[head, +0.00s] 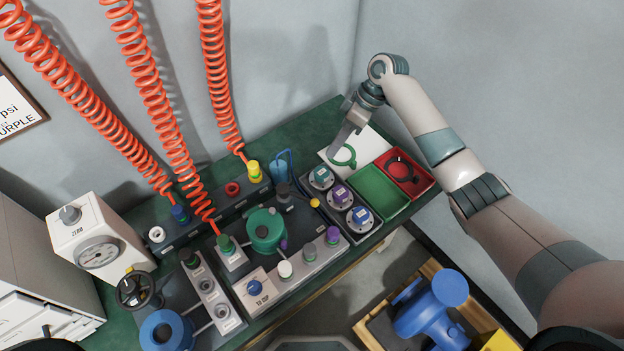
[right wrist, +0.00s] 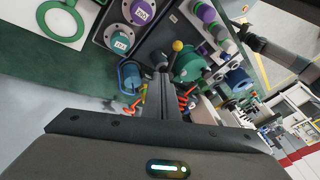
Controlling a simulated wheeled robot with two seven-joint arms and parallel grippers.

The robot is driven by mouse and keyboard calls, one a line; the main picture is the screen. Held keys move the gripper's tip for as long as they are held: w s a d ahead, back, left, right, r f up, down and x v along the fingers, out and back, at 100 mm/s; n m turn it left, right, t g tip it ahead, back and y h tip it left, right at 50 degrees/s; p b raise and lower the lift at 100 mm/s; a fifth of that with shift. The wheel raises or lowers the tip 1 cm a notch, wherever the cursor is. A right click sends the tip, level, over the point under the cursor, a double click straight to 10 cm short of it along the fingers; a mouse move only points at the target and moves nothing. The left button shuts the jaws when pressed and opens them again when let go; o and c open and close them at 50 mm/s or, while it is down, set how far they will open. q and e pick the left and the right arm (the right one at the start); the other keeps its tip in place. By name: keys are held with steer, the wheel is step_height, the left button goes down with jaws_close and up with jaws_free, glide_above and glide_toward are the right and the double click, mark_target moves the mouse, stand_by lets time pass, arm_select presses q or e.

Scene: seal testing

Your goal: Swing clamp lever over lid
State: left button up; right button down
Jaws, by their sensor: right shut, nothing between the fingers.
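The lid is a green round piece (head: 266,228) on the test fixture in the middle of the bench. It also shows in the right wrist view (right wrist: 192,62). A yellow ball knob (head: 314,203), apparently the clamp lever's end, stands to the right of the lid in the head view. The same knob shows in the right wrist view (right wrist: 178,46). My right gripper (head: 335,152) is shut and empty. It appears over the white sheet at the back right, apart from the knob and lid. The lever's bar is hard to make out. My left gripper is out of view.
Teal, purple and blue capped fittings (head: 341,194) stand in a tray right of the fixture. A green bin (head: 378,191) and a red bin (head: 421,184) lie beyond. Orange coiled hoses (head: 165,105) hang at the left. A gauge box (head: 92,238) stands at the left end.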

steer(key=shift+f, duration=0.15)
